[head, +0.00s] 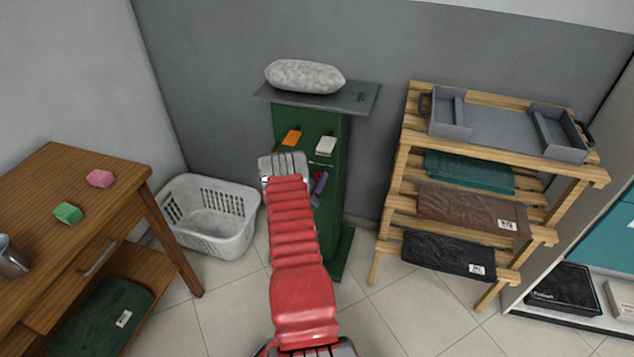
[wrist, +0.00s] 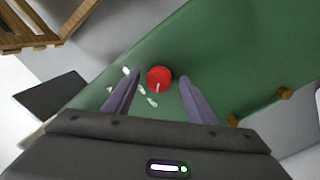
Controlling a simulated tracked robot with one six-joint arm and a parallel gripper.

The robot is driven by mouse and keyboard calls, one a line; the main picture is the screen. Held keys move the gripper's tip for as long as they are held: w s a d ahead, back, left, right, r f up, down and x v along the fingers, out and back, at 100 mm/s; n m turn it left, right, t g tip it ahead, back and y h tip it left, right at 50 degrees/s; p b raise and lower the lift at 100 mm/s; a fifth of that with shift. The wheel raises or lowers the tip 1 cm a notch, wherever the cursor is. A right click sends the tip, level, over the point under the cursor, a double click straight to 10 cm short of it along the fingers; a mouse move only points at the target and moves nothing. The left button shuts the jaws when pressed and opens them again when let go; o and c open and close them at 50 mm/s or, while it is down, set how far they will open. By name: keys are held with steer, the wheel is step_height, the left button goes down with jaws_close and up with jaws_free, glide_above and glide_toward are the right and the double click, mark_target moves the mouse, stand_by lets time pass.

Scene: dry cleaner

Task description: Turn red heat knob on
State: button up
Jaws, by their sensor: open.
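The red heat knob (wrist: 159,78) shows in the wrist view on the face of the green cabinet (wrist: 225,55). It is round, with a pale pointer line toward its lower edge, and several white marks sit to its left. My gripper (wrist: 160,88) is open, with one purple finger on each side of the knob in the picture. I cannot tell whether the fingers touch it. In the head view my red arm reaches to the green cabinet (head: 338,160), and my gripper (head: 318,187) is at its front.
A grey board with a speckled bolster (head: 305,76) tops the cabinet. A white basket (head: 210,215) and wooden table (head: 60,175) stand left, a wooden rack (head: 405,150) right.

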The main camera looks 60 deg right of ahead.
steer(key=shift+d, duration=0.3)
steer(key=shift+c, duration=0.5)
steer(key=c, duration=0.9)
steer(key=shift+c, duration=0.2)
